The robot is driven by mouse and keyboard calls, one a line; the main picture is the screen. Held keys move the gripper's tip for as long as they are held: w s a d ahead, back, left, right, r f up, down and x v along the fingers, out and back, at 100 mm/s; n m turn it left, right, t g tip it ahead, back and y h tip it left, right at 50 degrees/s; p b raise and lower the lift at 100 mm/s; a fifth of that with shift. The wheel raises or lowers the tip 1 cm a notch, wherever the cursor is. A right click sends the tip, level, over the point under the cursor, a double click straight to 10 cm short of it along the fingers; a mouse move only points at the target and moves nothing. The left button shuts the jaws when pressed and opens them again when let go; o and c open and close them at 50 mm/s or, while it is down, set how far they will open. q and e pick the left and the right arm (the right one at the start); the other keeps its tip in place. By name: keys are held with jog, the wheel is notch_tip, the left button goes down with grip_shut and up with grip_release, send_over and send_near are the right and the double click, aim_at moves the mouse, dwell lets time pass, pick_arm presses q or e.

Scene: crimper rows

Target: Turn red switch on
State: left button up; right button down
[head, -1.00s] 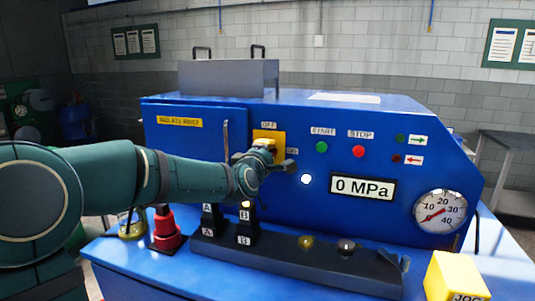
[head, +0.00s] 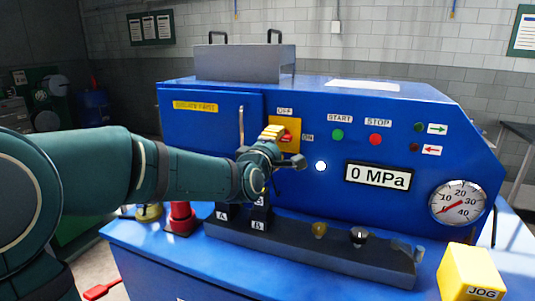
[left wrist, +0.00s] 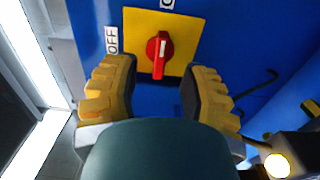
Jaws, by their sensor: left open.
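The red switch (left wrist: 159,52) is a rotary knob on a yellow plate (left wrist: 184,25) on the blue machine's front. In the left wrist view its handle runs nearly up and down, with a white mark on its upper half. The OFF label is left of the plate; another label at the top is cut off. In the head view the switch (head: 287,138) is partly hidden, with OFF above and ON to the right. My left gripper (left wrist: 157,90) is open, its yellow-padded fingers either side of the handle's lower end, with gaps visible. My right gripper is out of view.
The machine has green START (head: 338,134) and red STOP (head: 376,139) buttons, a lit white lamp (head: 321,166), a 0 MPa display (head: 379,176) and a gauge (head: 458,204). A dark rail (head: 310,248) and yellow JOG box (head: 470,272) are in front.

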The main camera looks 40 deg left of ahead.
pick_arm(q)
jog(key=v, duration=0.6)
jog(key=shift+s+d, duration=0.15)
jog(key=shift+s, duration=0.1)
dwell(0.3)
